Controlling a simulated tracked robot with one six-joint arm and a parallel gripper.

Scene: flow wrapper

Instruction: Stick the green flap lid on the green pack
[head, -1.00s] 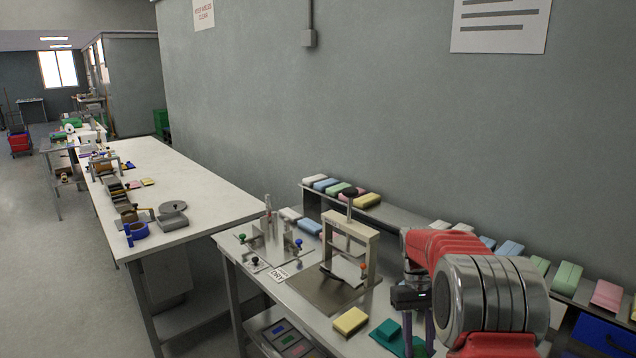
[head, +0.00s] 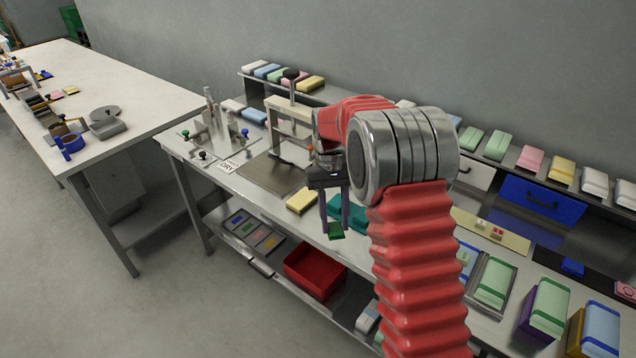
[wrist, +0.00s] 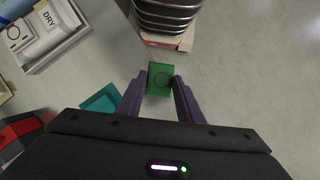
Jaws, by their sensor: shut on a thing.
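My gripper (head: 335,228) is shut on a small dark green flap lid (head: 336,233), held in front of the bench's front edge. In the wrist view the lid (wrist: 160,78) sits between the two purple fingers, with a faint ring mark on its face. A pale green pack (head: 494,284) lies in a grey metal holder on the bench at the right. Another pale green pack (head: 549,303) lies on a purple block to its right. I cannot tell which one the task means. The gripper is well to the left of both and apart from them.
My red arm hides part of the bench. A red bin (head: 314,272) is on the lower shelf. A back shelf holds several packs.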

